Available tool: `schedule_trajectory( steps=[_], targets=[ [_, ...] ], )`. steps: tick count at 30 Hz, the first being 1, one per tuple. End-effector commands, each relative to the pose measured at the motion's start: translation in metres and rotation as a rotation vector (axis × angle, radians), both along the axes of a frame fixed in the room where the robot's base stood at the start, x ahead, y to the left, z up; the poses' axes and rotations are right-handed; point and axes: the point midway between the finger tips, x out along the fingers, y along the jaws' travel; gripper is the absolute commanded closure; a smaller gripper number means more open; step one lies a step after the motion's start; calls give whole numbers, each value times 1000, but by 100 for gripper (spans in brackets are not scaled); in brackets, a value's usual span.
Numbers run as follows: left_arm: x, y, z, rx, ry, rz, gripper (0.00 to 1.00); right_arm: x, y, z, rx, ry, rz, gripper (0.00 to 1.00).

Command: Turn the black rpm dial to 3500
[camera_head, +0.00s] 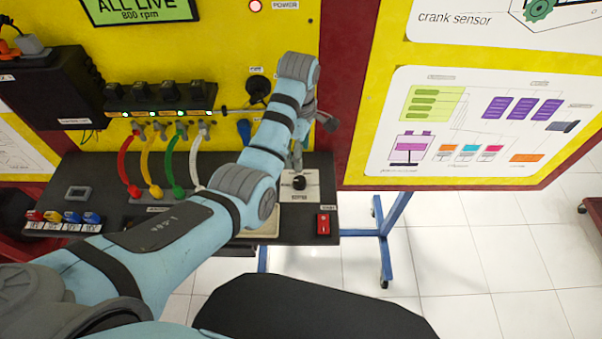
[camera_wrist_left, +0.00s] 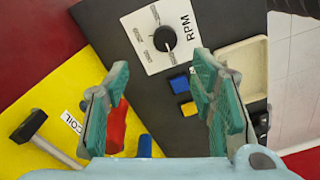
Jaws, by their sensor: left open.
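The black rpm dial (camera_head: 299,183) sits on a white plate on the dark shelf in the head view. In the left wrist view the dial (camera_wrist_left: 165,39) is a round black knob on the white plate marked RPM, ahead of the fingertips. My left gripper (camera_wrist_left: 160,78) is open, with green-padded fingers apart and nothing between them at the dial. In the head view my left gripper (camera_head: 297,152) is above the dial, partly hidden by my wrist. The green display (camera_head: 140,10) reads ALL LIVE, 800 rpm. My right gripper is not in view.
A red switch (camera_head: 323,224) is at the shelf's right front. A beige tray (camera_wrist_left: 228,72) lies beside the dial plate, with blue and yellow pieces near it. Coloured hoses (camera_head: 170,165) rise at the back left. A yellow board (camera_head: 190,60) stands behind. Open floor lies to the right.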

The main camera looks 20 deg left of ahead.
Motion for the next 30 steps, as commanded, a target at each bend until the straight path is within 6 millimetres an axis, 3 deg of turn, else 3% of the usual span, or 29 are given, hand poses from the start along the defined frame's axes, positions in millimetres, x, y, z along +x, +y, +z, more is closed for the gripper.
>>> schedule_trajectory(
  steps=[6, 10, 14, 21, 30],
  targets=[
    [1, -2, -68, 0, 9, -6, 49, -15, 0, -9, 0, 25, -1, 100],
    [1, -1, -97, -1, 7, -4, 49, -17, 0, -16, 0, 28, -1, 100],
    [1, 0, -109, -1, 5, -2, 49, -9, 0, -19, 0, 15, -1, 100],
    [1, 0, -109, -1, 5, -2, 49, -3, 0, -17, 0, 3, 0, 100],
    [0, 0, -109, -1, 7, -1, 96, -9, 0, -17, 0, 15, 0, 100]
  ],
)
